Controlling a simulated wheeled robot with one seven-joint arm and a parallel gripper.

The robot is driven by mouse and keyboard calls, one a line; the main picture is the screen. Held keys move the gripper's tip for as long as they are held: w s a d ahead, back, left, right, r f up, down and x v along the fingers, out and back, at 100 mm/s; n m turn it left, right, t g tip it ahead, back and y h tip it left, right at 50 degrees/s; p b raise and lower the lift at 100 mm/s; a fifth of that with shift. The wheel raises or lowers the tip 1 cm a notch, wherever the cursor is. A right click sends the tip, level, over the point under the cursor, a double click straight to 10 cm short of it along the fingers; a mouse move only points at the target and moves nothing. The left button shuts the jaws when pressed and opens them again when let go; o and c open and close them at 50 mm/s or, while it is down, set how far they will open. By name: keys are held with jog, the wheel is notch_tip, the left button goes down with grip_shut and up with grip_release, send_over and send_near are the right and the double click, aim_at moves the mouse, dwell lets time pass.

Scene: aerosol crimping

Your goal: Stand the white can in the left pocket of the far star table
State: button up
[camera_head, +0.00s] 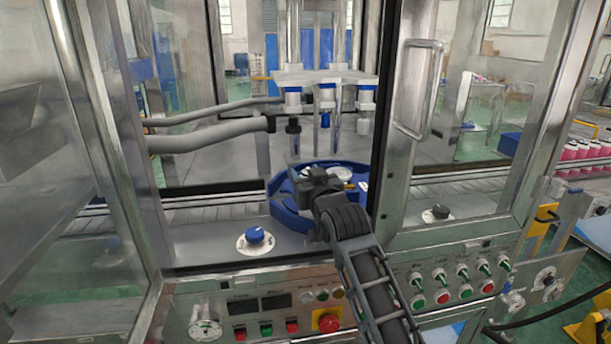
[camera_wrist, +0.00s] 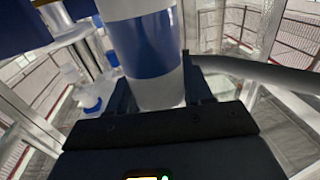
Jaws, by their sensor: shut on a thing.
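The white can with a broad blue band (camera_wrist: 147,50) fills the upper middle of the wrist view, between the dark fingers of my gripper (camera_wrist: 156,92), which is shut on it. In the head view my gripper (camera_head: 308,184) is over the blue star table (camera_head: 289,216), inside the machine opening. My wrist and gripper cover much of that table, and its left pocket cannot be made out. A pale round shape (camera_head: 341,172) shows just beyond the gripper; I cannot tell whether it is the can. The can's base contact is hidden.
The crimping head (camera_head: 325,78) with vertical rods and nozzles hangs above the star table. Grey hoses (camera_head: 205,135) come in from the left. A glass door with a handle (camera_head: 418,90) stands right of the opening. A blue knob (camera_head: 255,236) and control panel are in front.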

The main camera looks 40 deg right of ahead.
jog(key=shift+f+b, duration=0.65)
jog(key=shift+f, duration=0.4)
jog(key=shift+f+b, duration=0.3)
jog(key=shift+f, duration=0.25)
jog(key=o, duration=1.4)
jog(key=shift+f, duration=0.15)
jog(key=shift+s+f, duration=0.1)
jog(key=shift+s+a+f, duration=0.1)
jog(key=shift+s+f, duration=0.05)
jog(key=b+v, duration=0.1)
jog(key=v, duration=0.5)
jog(key=shift+s+a, duration=0.15)
jog(key=shift+s+a+r, duration=0.15)
jog(key=shift+s+r, duration=0.3)
jog(key=shift+r, duration=0.05)
